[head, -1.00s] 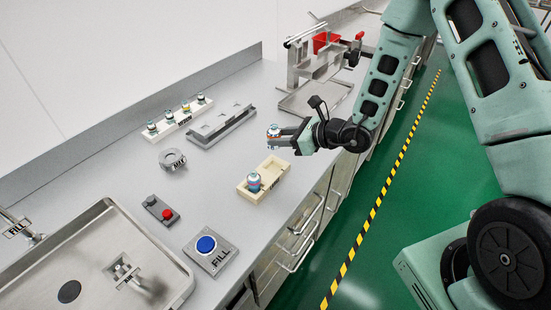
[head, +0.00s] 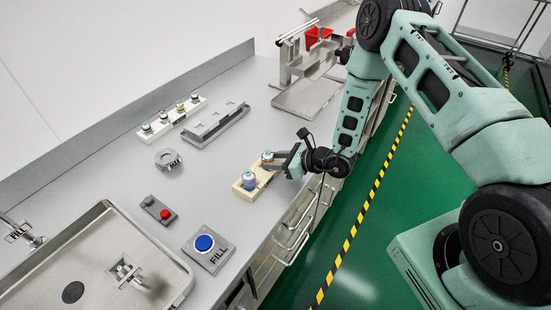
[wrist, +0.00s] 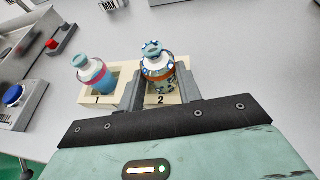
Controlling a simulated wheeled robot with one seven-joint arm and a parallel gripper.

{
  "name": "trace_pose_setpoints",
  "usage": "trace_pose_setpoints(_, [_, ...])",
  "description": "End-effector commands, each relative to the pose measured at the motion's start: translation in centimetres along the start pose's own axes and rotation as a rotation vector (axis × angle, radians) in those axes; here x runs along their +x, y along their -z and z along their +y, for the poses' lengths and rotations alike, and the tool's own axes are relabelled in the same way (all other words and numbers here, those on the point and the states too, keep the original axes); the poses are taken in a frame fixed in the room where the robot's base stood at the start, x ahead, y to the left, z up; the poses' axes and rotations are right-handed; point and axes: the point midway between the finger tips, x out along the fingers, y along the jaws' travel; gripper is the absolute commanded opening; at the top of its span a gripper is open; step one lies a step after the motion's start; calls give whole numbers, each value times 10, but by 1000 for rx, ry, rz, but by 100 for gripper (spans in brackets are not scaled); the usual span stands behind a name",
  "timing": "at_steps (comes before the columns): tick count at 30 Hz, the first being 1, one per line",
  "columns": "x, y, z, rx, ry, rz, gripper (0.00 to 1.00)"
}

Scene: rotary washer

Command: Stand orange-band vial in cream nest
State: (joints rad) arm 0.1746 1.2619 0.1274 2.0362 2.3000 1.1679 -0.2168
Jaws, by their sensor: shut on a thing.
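The cream nest (head: 239,190) sits on the bench near its front edge. It has two places marked 1 and 2, and its rim also shows in the wrist view (wrist: 88,99). A vial with a pinkish-red band (wrist: 95,73) stands in place 1. My gripper (wrist: 158,82) is shut on the orange-band vial (wrist: 157,62), with a finger on each side. This vial is roughly upright at place 2, on the nest's far end in the head view (head: 267,156). The fingers hide its lower part, so I cannot tell whether its base touches the nest floor.
A white rack (head: 155,129) with several vials stands at the back. A grey slotted tray (head: 216,124) and a round grey fixture (head: 168,160) lie behind the nest. A red-button box (head: 158,209), a blue FILL button (head: 205,243) and a sink (head: 110,214) are left. Bench around the nest is clear.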

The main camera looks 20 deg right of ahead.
Motion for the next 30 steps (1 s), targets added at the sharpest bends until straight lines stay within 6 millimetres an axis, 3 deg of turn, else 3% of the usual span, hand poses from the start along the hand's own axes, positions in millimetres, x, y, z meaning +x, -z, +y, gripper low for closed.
trace_pose_setpoints(9, [2,4,0,0,0,0,12])
trace_pose_setpoints(10, [2,4,0,-1,0,0,40])
trace_pose_setpoints(12, [1,3,0,-1,0,0,56])
trace_pose_setpoints(23, [-1,-2,0,-1,0,0,56])
trace_pose_setpoints(30, [-38,3,-2,1,5,1,56])
